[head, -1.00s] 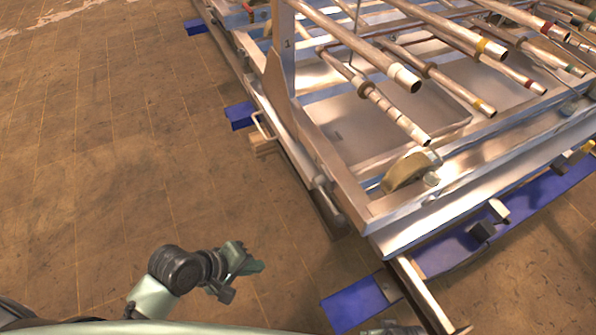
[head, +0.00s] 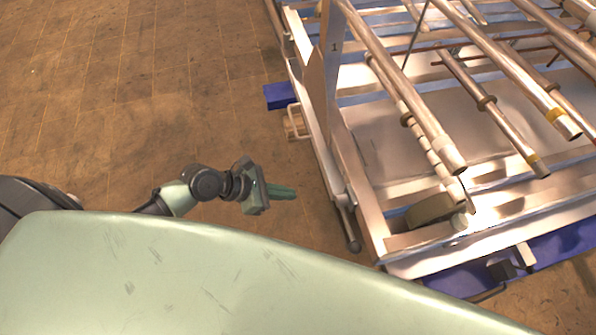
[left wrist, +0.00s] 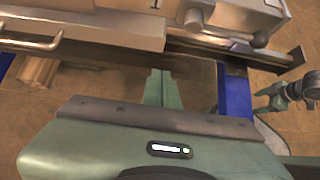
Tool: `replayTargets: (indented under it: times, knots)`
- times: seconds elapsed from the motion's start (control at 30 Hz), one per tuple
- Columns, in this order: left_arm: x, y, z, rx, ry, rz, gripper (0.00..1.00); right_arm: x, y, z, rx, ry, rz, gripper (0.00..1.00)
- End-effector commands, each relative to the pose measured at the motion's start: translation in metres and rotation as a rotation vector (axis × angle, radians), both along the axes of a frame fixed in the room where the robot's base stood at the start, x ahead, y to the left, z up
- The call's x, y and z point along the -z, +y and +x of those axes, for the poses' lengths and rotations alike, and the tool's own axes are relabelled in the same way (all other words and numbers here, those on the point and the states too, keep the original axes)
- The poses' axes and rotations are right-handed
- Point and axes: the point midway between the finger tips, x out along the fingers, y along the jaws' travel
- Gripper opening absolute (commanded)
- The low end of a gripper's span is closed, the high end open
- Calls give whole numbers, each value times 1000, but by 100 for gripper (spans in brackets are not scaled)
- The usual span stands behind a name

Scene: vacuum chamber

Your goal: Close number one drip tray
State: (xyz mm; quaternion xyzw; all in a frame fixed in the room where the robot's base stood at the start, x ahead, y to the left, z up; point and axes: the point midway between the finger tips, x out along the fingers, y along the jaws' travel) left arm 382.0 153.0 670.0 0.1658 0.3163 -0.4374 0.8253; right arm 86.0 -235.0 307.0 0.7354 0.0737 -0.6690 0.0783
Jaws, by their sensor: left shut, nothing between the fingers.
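The metal rack bears a "1" on its upright post (head: 335,50). A flat metal tray (head: 375,148) lies inside its frame under the pipes. A small handle (head: 292,122) sticks out of the rack's left side and also shows at upper left in the left wrist view (left wrist: 32,44). I cannot tell whether the handle belongs to the tray. My left gripper (head: 283,191) is shut and empty over the floor, left of the rack's near corner and apart from it. Its fingers (left wrist: 157,88) point towards the rack's side. Part of my right arm shows at right in the left wrist view; its fingers are unclear.
Several metal pipes (head: 430,115) overhang the rack's near end. A round-ended rod (head: 353,243) projects at the near left corner. Blue beams (head: 280,96) lie under the rack. The brown floor (head: 150,90) on the left is clear. My pale green body fills the bottom.

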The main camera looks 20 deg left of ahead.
Motion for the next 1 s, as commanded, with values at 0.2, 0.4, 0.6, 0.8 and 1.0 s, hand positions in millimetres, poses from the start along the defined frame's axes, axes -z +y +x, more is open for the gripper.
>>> replayTargets:
  times: [0.2,0.4,0.6,0.8,1.0]
  knots:
    - [33,-29,21,0,-2,-1,0,10,0,0,0,0,0,74]
    - [57,-55,38,3,-4,0,0,16,0,0,0,0,0,74]
    - [54,-77,53,3,-5,2,0,14,0,0,0,1,0,74]
    - [55,-84,57,3,-3,3,0,14,0,0,1,1,0,74]
    - [55,-84,57,3,-3,3,0,14,0,1,1,1,0,74]
